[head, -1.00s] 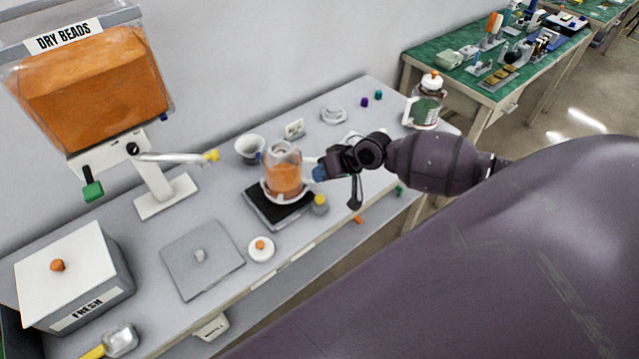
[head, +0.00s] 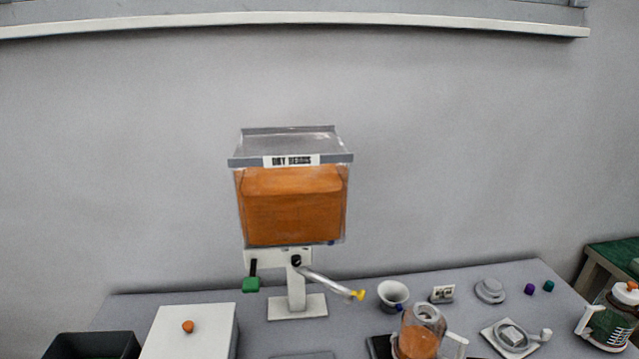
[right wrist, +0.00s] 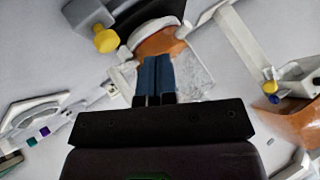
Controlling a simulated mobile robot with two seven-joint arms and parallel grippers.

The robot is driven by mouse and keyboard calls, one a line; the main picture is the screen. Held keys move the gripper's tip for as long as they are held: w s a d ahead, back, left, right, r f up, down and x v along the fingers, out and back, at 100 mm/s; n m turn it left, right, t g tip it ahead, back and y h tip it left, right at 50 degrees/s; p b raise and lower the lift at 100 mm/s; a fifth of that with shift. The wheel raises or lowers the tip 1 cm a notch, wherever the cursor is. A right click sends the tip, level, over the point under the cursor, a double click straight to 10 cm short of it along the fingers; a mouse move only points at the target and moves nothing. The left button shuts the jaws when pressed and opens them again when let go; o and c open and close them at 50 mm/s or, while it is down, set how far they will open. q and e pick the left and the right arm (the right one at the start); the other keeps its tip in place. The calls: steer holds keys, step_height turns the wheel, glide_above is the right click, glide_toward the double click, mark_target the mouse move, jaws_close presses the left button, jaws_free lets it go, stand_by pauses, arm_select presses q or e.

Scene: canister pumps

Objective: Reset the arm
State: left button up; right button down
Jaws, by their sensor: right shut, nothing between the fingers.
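Neither of my grippers shows in the head view. In the right wrist view my right gripper (right wrist: 157,62) has its two blue fingers together, with nothing between them. The fingers point toward a clear canister with orange beads, and they overlap it in the picture; I cannot tell whether they touch it. The canister (head: 417,340) stands at the lower edge of the head view, open at the top, with a white handle on its right. My left gripper is not in view.
A bead dispenser (head: 292,205) labelled dry beads stands on the grey bench, its spout (head: 330,283) reaching right. A white bowl (head: 393,295), a lidded box (head: 190,335), a dark bin (head: 95,346) and a second canister (head: 610,318) stand around. A shelf edge (head: 300,18) runs above.

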steer(key=s+a+f+t+h+b, duration=0.1)
steer(key=s+f+t+h, duration=0.1)
steer(key=s, duration=0.6)
steer(key=s+a+f+n+t+h+b, duration=0.1)
steer(key=s+f+t+h, duration=0.1)
steer(key=s, duration=0.7)
steer(key=shift+s+f+h, duration=0.2)
steer(key=shift+f+h, duration=0.6)
steer(key=shift+h, duration=0.3)
